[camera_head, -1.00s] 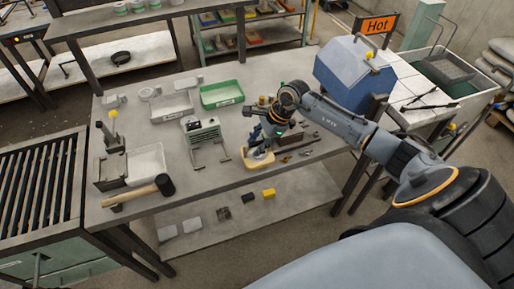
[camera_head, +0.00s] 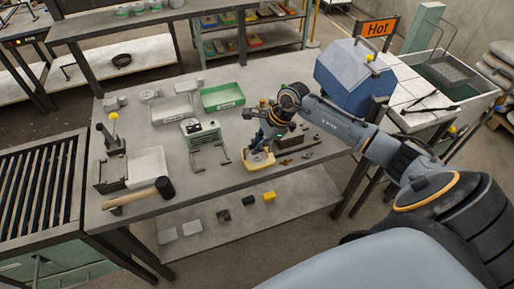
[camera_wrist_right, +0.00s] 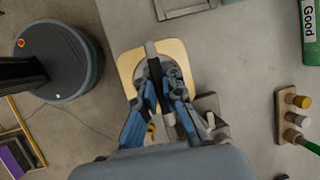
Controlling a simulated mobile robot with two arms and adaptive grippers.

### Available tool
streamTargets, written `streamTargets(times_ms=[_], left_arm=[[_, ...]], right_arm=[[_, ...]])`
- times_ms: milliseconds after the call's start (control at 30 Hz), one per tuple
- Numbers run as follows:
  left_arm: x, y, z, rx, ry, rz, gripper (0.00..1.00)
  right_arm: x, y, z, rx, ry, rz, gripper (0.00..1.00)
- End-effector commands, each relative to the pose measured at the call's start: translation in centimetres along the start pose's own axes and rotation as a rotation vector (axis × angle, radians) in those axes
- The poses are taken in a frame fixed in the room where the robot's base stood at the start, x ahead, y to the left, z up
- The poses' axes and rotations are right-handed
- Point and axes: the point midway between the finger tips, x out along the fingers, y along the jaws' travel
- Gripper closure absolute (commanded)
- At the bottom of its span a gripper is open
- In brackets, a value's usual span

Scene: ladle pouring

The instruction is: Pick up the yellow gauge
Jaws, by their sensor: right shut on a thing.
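The yellow gauge (camera_head: 257,161) appears as a pale yellow, rounded plate lying near the front edge of the grey table. It also shows in the right wrist view (camera_wrist_right: 129,66), with a grey bar standing across its middle. My right gripper (camera_head: 262,141) is above the plate, pointing down. In the right wrist view its blue-grey fingers (camera_wrist_right: 153,72) are shut on the grey bar, which appears to be the gauge's handle. The fingers hide part of the plate. I cannot see a gap between plate and table. My left gripper is not in view.
A dark block (camera_head: 291,140) lies right of the gauge. A grey-green instrument (camera_head: 202,134), a green tray (camera_head: 222,96) and a mallet (camera_head: 140,193) are on the table. A blue box (camera_head: 354,75) stands right. Bare tabletop lies left of the gauge.

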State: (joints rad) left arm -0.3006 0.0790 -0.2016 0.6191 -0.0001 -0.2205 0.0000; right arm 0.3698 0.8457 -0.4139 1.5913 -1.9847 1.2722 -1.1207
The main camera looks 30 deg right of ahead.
Motion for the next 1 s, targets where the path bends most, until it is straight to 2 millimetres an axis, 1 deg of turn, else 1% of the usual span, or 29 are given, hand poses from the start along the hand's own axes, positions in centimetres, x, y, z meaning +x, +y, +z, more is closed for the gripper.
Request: streamTargets(times_ms=[167,233,267,367,467,533,600,700,833,1000], left_arm=[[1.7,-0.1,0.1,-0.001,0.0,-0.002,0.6],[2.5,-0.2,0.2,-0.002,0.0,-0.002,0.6],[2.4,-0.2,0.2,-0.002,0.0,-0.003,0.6],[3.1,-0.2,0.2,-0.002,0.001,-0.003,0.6],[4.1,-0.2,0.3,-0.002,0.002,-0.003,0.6],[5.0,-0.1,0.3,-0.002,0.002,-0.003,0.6],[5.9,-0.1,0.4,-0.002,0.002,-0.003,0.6],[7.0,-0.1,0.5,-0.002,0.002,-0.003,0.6],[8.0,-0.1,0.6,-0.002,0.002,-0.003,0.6],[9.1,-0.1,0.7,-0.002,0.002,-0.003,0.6]], right_arm=[[-1.4,-0.5,0.5,-0.005,0.001,-0.007,1.0],[-2.5,-0.5,0.9,-0.005,0.002,-0.006,1.0],[-3.0,-0.1,1.1,-0.006,0.002,-0.005,1.0],[-4.8,1.0,1.8,-0.008,0.004,-0.005,1.0],[-7.0,2.4,2.8,-0.009,0.004,-0.006,1.0],[-8.8,3.6,3.5,-0.01,0.007,-0.006,1.0],[-9.6,5.5,3.8,-0.007,0.008,0.0,1.0],[-11.0,7.7,4.3,-0.006,0.009,0.0,1.0],[-12.4,9.6,5.0,-0.004,0.008,0.0,1.0],[-13.3,10.5,5.3,0.001,0.004,-0.002,1.0]])
